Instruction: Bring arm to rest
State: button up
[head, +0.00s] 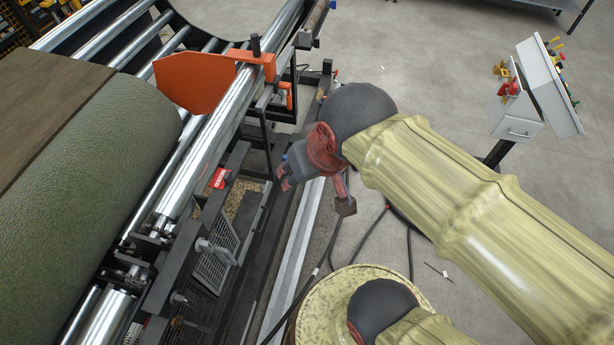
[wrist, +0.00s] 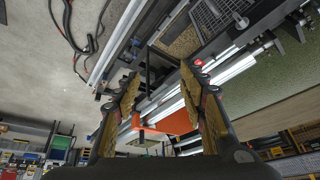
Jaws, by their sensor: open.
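My arm, in a yellowish ribbed cover, reaches in from the lower right of the head view. My gripper (head: 317,190) is at its end, over the floor just right of the roller machine's side frame. In the wrist view my gripper (wrist: 160,80) shows two fingers spread apart with nothing between them. The orange plate (wrist: 168,122) and shiny rollers show beyond the fingers. In the head view the orange plate (head: 195,80) stands up and left of my gripper, apart from it.
A large green turf roll (head: 85,190) lies on the machine at left. Metal rollers (head: 215,135) and a dark side frame (head: 195,255) run beside my gripper. Black cables (head: 372,240) lie on the floor. A white tool cabinet (head: 530,95) stands at upper right. Open floor lies between.

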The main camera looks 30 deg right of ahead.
jog(key=shift+s+d+f+n, duration=0.1)
jog(key=shift+s+f+n, duration=0.3)
jog(key=shift+s+n, duration=0.15)
jog(key=shift+f, duration=0.1)
notch_tip(320, 180, down, 10)
jog(key=b, duration=1)
